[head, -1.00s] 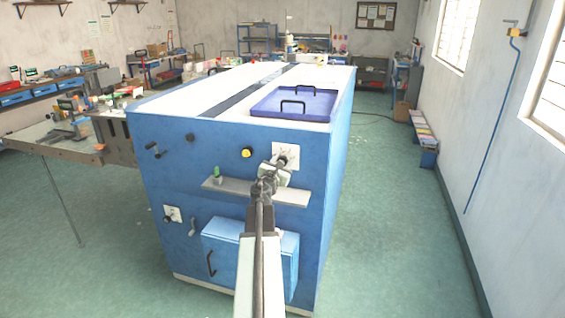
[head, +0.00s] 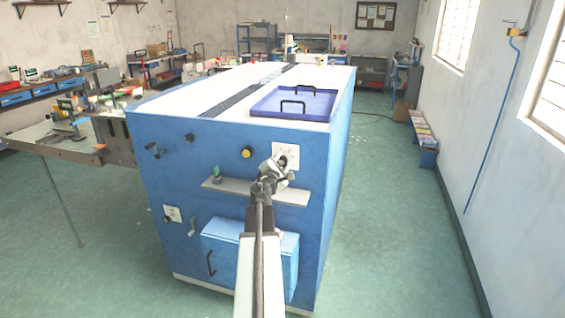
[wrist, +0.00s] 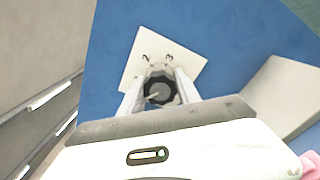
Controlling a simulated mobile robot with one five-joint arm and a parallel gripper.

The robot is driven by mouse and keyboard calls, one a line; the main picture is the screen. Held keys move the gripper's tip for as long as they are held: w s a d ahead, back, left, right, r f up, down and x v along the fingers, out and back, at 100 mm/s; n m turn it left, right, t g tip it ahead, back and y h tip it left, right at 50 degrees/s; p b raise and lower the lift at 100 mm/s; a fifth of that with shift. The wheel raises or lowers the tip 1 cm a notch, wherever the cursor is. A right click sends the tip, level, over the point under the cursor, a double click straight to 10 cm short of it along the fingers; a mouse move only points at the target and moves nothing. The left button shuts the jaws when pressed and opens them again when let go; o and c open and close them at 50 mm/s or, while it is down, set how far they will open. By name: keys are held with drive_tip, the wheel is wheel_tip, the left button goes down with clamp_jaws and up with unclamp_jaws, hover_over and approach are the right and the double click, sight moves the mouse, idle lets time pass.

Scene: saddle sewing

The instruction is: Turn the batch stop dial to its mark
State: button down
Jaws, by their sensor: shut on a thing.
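The dial (wrist: 161,88) is a round black knob with a pale line on its face, on a white plate (wrist: 143,55) marked with a 2 and a 3. The plate also shows on the blue cabinet's front, upper right, in the head view (head: 293,149). My gripper (wrist: 159,86) has one finger on each side of the knob and is shut on it; it also shows at the plate in the head view (head: 281,161). The fingers and wrist hide part of the plate. I cannot tell which mark the dial points to.
A yellow-faced knob (head: 246,152) is to the left. A blue box (head: 222,254) protrudes lower down. Open floor (head: 390,230) lies to the right.

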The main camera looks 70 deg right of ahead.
drive_tip(key=shift+m, duration=2.2)
drive_tip(key=shift+a, duration=0.1)
drive_tip(key=c, duration=0.9)
unclamp_jaws()
drive_tip(key=shift+o, duration=0.2)
drive_tip(key=a, duration=0.7)
drive_tip(key=shift+s+a, duration=0.3)
drive_tip(key=shift+a, duration=0.05)
